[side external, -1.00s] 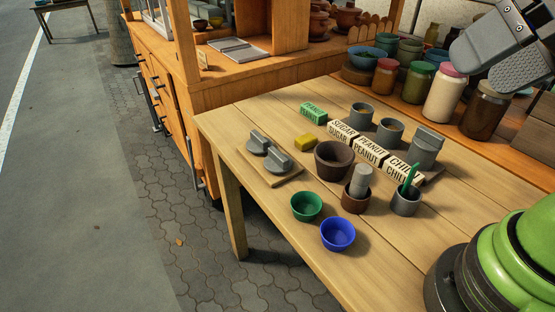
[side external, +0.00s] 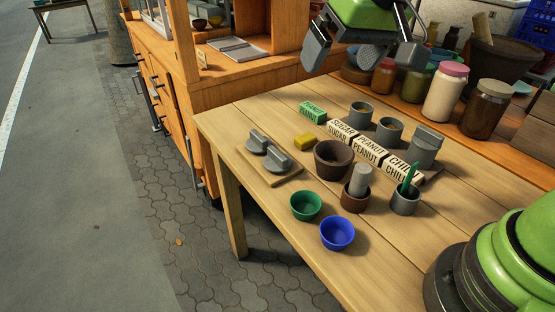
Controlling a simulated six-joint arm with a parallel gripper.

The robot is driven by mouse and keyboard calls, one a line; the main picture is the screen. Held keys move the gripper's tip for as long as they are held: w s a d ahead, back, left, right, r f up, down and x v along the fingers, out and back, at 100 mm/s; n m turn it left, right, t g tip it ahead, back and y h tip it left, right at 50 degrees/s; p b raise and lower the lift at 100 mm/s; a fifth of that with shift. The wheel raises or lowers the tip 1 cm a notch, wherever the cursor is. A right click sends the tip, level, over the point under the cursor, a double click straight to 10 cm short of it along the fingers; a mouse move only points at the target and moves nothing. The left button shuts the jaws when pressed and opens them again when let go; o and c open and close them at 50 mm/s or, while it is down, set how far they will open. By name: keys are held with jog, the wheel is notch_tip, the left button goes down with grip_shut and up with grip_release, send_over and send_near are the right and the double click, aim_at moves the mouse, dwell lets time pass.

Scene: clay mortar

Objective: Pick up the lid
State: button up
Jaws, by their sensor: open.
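Two grey lids with upright block handles, one (side external: 258,140) behind the other (side external: 279,159), lie on a small wooden board (side external: 285,180) at the table's left. A third grey lid (side external: 427,136) appears to sit on a grey pot at the right of the row. Two more grey pots, the left one (side external: 360,115) and the middle one (side external: 389,132), stand uncovered. My gripper (side external: 362,55) is open and empty, high above the back of the table, up and right of the lids on the board. Nothing is between its fingers.
Label blocks (side external: 366,152) run before the pots. A dark brown bowl (side external: 332,160), a mortar with pestle (side external: 357,188), a grey cup with a green spoon (side external: 405,200), green bowl (side external: 306,206) and blue bowl (side external: 337,233) stand nearby. Jars (side external: 445,92) line the back.

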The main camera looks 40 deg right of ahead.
jog(key=n+g, duration=0.1)
send_near(278, 153)
jog(key=shift+n+g+h, duration=0.3)
jog(key=shift+n+h, duration=0.1)
jog(key=shift+n, duration=0.1)
jog(key=f, duration=0.1)
jog(key=w+a+f, duration=0.1)
jog(key=f, duration=0.2)
jog(key=shift+w+a+f, duration=0.25)
jog(key=shift+w+f, duration=0.15)
jog(key=shift+d+x, duration=0.2)
jog(key=shift+x, duration=1.25)
jog(key=shift+d+x, duration=0.2)
jog(key=shift+x, duration=1.25)
jog(key=c, duration=1)
